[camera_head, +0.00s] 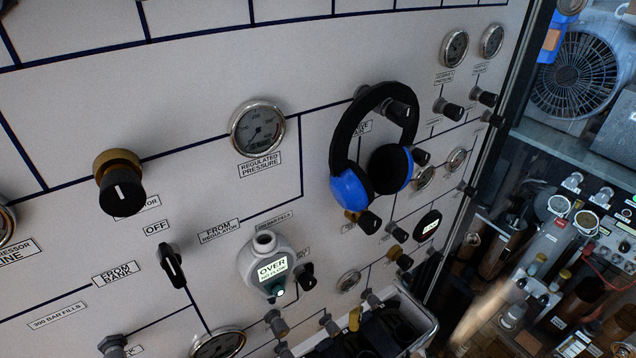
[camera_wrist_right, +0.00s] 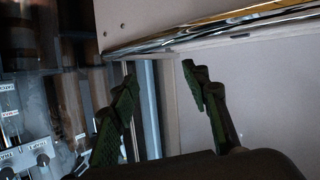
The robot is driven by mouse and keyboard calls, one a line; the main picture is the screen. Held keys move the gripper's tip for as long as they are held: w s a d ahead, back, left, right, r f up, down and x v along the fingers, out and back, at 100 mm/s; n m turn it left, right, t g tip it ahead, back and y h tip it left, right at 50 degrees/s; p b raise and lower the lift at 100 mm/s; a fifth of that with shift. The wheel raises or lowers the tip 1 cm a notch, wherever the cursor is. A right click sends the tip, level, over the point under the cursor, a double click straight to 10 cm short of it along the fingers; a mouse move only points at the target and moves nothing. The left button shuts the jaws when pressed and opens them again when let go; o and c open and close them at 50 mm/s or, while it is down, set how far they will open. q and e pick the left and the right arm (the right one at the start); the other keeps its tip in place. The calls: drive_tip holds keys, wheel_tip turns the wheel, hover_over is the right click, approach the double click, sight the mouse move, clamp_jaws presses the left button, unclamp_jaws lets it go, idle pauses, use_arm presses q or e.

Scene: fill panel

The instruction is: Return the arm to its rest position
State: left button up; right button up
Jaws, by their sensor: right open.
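My right gripper (camera_wrist_right: 158,76) shows in the right wrist view. Its two dark fingers with green pads are spread apart, and nothing is between them. Behind the fingers are a pale flat surface and a metal edge. In the head view, dark shapes at the bottom centre may be part of my right gripper or arm, but I cannot tell them clearly from the things around them. My left gripper is not in view.
The large grey fill panel (camera_head: 90,90) carries gauges, knobs and labels. Blue and black headphones (camera_head: 350,190) hang on it. A pale tray (camera_head: 415,312) is at its lower edge. Cylinders and a fan unit (camera_head: 578,72) stand at the right.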

drive_tip(key=s+a+f+g+y, duration=0.1)
drive_tip(key=s+a+f+g, duration=0.2)
drive_tip(key=s+f, duration=0.8)
drive_tip(key=s+f+g, duration=0.3)
drive_tip(key=s+f, duration=0.2)
drive_tip(key=s, duration=0.7)
drive_tip(key=s+f+g, duration=0.3)
drive_tip(key=s+f, duration=0.2)
drive_tip(key=s, duration=0.8)
drive_tip(key=s+f+g+b, duration=0.1)
drive_tip(key=s+f+g, duration=0.3)
drive_tip(key=s, duration=0.9)
wheel_tip(320, 180, down, 2)
drive_tip(key=shift+s+a+f+n, duration=0.1)
drive_tip(key=shift+s+a+n, duration=0.05)
drive_tip(key=shift+a+n, duration=0.25)
drive_tip(key=shift+c, duration=0.4)
